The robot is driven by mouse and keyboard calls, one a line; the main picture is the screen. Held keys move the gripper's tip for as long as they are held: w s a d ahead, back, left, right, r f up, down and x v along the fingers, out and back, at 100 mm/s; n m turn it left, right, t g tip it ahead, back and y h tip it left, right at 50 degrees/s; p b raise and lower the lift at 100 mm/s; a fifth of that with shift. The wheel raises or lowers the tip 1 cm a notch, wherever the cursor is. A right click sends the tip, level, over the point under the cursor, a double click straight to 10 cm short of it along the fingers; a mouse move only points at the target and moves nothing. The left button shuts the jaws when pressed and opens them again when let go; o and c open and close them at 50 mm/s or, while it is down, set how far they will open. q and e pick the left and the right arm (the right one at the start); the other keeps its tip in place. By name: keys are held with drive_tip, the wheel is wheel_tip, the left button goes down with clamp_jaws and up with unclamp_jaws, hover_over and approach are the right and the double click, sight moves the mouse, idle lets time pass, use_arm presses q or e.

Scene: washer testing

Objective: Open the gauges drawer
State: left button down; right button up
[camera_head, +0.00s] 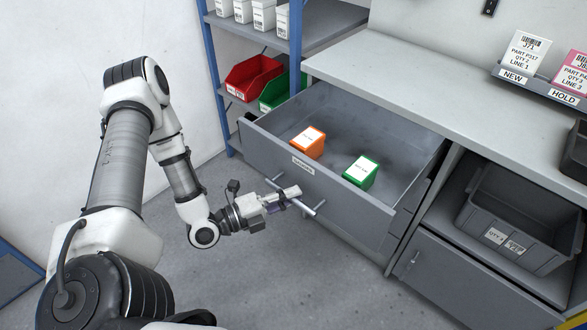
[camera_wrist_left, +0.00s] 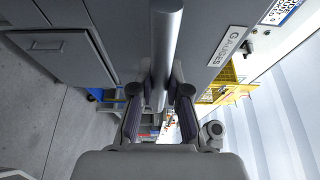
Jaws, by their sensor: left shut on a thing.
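The gauges drawer (camera_head: 345,205) is pulled well out of the grey workbench in the head view. An orange box (camera_head: 308,143) and a green box (camera_head: 360,171) with white labels sit inside it. Its front carries a small label, which reads GAUGES in the left wrist view (camera_wrist_left: 228,46). My left gripper (camera_head: 290,196) is shut on the drawer's bar handle (camera_head: 312,206). In the left wrist view the handle (camera_wrist_left: 163,50) runs between the two fingers. My right gripper is not in view.
A blue-framed shelf with red (camera_head: 252,78) and green bins stands behind the drawer. The bench top (camera_head: 400,75) is mostly clear, with label signs at its back right. A grey crate (camera_head: 515,220) sits in an open compartment at right, above a closed cabinet door (camera_head: 470,285).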

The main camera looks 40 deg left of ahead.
use_arm(q)
drive_tip(key=c, duration=1.1)
unclamp_jaws()
drive_tip(key=shift+c, duration=0.2)
